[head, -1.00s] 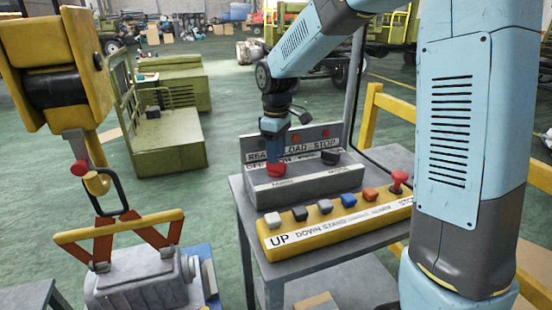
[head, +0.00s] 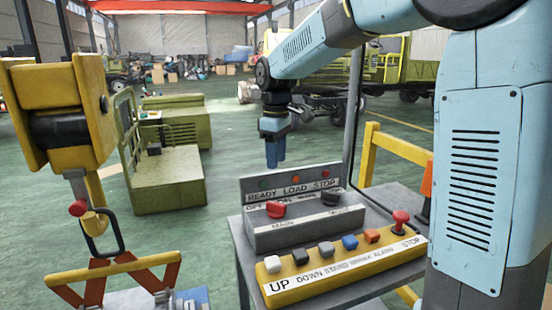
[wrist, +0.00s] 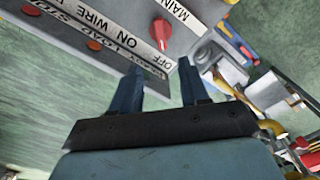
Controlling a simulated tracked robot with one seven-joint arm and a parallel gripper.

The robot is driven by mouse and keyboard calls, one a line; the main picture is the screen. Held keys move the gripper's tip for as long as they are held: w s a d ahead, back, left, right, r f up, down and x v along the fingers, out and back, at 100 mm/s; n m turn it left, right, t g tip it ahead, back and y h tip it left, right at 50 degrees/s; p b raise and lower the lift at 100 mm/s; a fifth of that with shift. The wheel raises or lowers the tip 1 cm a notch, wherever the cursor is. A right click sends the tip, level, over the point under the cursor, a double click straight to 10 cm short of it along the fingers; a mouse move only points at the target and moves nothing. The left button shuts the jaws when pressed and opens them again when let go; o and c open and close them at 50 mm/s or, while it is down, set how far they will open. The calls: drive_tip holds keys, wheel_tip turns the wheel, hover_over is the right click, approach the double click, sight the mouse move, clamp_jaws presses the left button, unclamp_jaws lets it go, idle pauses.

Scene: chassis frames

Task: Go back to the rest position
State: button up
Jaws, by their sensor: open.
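My gripper (head: 275,152) hangs from my blue arm, pointing down, above the back of the grey control box (head: 300,234). In the wrist view its two dark blue fingers (wrist: 160,88) stand apart with nothing between them. The red MAIN knob (head: 275,209) on the box is below the fingers and clear of them; it also shows in the wrist view (wrist: 160,33). A dark knob (head: 330,198) sits to its right. Lamps and a READY LOAD STOP label are on the box's upright back panel.
A yellow button panel (head: 340,265) with several buttons and a red mushroom STOP knob (head: 400,221) lies in front of the box on a grey table. A yellow hoist (head: 60,115) hangs at the left. A dark post and yellow rail (head: 400,147) stand at the right.

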drive_tip(key=s+d+m+t, duration=0.2)
drive_tip(key=s+d+m, duration=0.4)
drive_tip(key=s+d, duration=0.3)
drive_tip(key=s+d+r+m+t, duration=0.1)
drive_tip(key=s+d+m+t, duration=0.2)
drive_tip(key=s, duration=1.3)
drive_tip(key=d+m, duration=0.3)
drive_tip(key=d, duration=0.3)
drive_tip(key=shift+s+d+t, duration=0.25)
drive_tip(key=shift+s+t, duration=0.05)
drive_tip(key=shift+s, duration=0.1)
drive_tip(key=shift+s+r, duration=0.1)
drive_tip(key=shift+s, duration=0.05)
